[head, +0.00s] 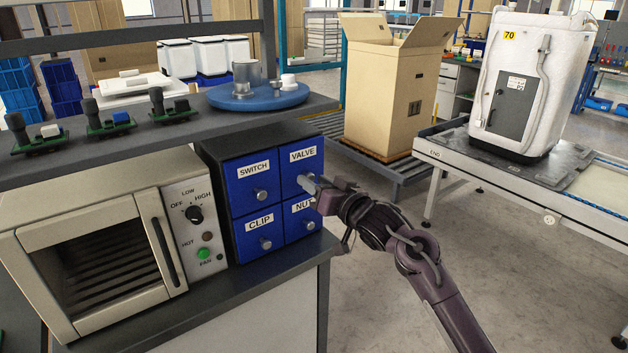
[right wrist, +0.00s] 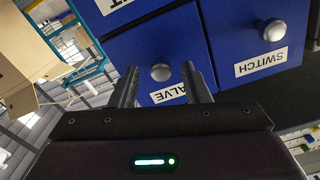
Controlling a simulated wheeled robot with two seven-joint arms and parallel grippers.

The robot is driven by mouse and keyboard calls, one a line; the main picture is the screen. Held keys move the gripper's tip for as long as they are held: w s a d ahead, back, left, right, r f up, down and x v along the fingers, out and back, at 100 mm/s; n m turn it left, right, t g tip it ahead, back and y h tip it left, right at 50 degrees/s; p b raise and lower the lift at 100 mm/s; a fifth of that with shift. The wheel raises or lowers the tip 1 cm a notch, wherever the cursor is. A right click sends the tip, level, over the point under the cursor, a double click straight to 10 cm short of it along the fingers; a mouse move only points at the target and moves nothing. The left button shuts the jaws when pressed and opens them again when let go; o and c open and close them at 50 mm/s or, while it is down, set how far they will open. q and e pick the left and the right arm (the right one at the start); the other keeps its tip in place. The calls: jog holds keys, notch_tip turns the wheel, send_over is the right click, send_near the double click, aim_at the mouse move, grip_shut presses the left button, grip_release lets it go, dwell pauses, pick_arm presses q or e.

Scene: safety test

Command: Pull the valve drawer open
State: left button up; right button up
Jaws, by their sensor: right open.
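The valve drawer (head: 300,166) is the upper right blue drawer of a small cabinet, labelled VALVE, and its front looks flush with the others. My right gripper (head: 309,184) is in front of it and hides its knob in the head view. In the right wrist view the drawer front (right wrist: 148,48) appears upside down. Its round metal knob (right wrist: 161,72) shows between the two fingers of my open right gripper (right wrist: 161,78), with gaps on both sides. I cannot tell how deep the knob sits between them. My left gripper is not in view.
The SWITCH drawer (head: 250,182), CLIP drawer (head: 262,232) and NUT drawer (head: 300,222) are beside and below. An oven (head: 90,255) stands left of the cabinet. A shelf above holds a blue round tray (head: 258,97). Open floor lies to the right, before a conveyor (head: 500,176).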

jog(key=shift+w+a+r, duration=0.1)
jog(key=shift+w+a, duration=0.25)
jog(key=shift+w, duration=0.05)
grip_shut()
